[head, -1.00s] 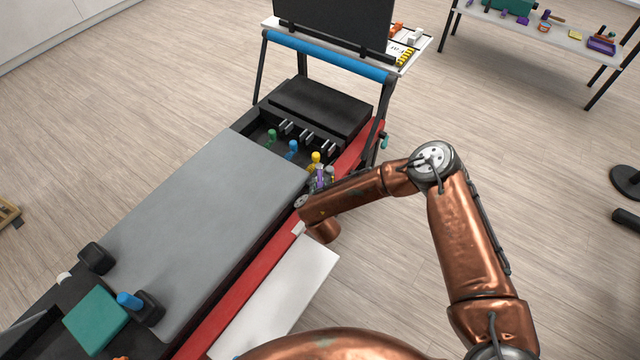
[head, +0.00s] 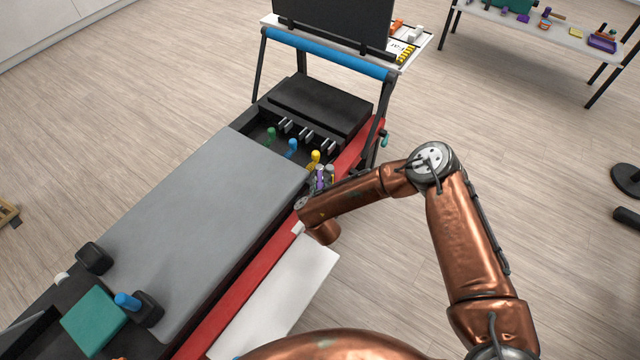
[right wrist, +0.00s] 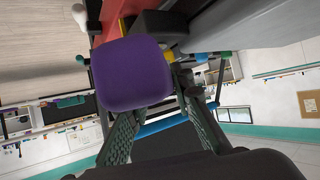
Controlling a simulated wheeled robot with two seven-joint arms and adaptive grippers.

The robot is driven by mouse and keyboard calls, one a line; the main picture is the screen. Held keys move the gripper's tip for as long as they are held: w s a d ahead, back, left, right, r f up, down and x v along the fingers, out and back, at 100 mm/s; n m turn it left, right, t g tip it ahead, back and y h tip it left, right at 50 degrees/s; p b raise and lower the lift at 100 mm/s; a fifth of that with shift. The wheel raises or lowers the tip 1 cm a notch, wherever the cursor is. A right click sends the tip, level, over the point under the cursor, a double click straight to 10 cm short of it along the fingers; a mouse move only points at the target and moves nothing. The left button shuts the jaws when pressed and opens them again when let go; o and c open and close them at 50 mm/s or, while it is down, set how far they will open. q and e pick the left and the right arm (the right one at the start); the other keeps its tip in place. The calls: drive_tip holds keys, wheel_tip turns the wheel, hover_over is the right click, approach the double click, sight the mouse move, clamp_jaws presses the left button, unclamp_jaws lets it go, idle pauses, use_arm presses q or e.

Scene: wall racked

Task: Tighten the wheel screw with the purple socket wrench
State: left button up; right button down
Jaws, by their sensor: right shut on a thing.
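My right gripper (head: 323,180) is by the inner side of the red rail, near the front yellow knob, and is small in the head view. In the right wrist view its two dark fingers (right wrist: 160,108) are shut on a purple thing, which I take for the purple socket wrench (right wrist: 131,74). Its broad, rounded purple end fills the space in front of the fingers; its other end is hidden. A bit of purple also shows at the gripper in the head view. I cannot make out the wheel screw. My left gripper is not in view.
The grey carriage (head: 210,215) lies along the black frame with its red rail (head: 240,291). Green (head: 271,135), blue (head: 292,147) and yellow (head: 315,157) knobs stand close by. A blue bar (head: 330,56) crosses behind. A bench (head: 560,38) with tools stands back right. Floor is clear between.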

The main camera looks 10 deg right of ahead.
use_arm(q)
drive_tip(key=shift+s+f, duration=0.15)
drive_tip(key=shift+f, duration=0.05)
use_arm(e)
drive_tip(key=shift+f, duration=0.25)
use_arm(q)
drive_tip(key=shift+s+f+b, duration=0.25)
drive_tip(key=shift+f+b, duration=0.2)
drive_tip(key=shift+b, duration=0.2)
use_arm(e)
drive_tip(key=shift+f, duration=0.7)
drive_tip(key=shift+f, duration=0.1)
drive_tip(key=c, duration=2.3)
unclamp_jaws()
clamp_jaws()
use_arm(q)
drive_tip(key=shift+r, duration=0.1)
use_arm(e)
drive_tip(key=shift+r, duration=0.2)
